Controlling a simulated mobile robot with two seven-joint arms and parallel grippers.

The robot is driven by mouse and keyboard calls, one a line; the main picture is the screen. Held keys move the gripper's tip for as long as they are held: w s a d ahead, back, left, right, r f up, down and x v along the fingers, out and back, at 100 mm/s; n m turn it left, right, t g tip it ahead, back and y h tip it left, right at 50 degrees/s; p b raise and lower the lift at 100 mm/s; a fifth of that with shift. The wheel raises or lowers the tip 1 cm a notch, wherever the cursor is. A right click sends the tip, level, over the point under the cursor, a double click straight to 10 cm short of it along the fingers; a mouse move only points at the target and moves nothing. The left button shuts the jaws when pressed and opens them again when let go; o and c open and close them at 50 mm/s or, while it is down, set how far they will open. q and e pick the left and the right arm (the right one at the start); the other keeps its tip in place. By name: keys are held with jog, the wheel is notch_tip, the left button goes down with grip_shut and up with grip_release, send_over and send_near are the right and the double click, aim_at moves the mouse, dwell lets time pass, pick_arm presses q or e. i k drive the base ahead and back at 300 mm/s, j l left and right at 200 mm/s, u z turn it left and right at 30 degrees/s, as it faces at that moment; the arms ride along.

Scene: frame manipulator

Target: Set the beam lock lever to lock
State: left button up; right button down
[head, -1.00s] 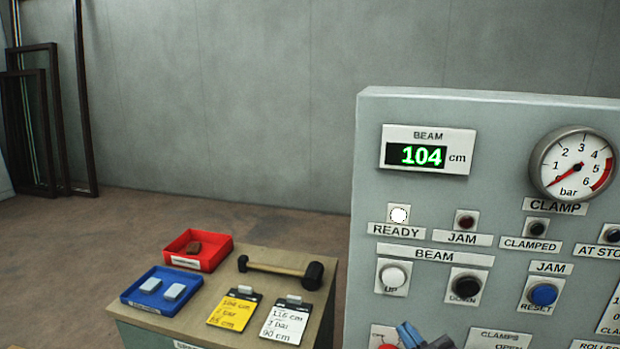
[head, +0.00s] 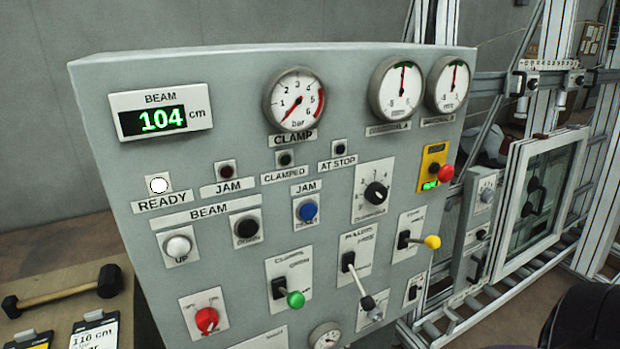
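No label that I can read says beam lock. A red knob (head: 207,319) sits at lower left on a plate with blurred words. I cannot tell which is the beam lock. The beam display (head: 160,118) reads 104 cm. Neither gripper shows clearly.
A black rounded shape (head: 590,318) fills the bottom right corner, unclear. A red mushroom button (head: 445,173) sits on a yellow box at the panel's right. The frame machine with a glazed frame (head: 548,190) stands beyond. A mallet (head: 65,288) lies on the table at left.

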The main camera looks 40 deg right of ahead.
aim_at(431, 242)
jog(key=z, duration=2.1)
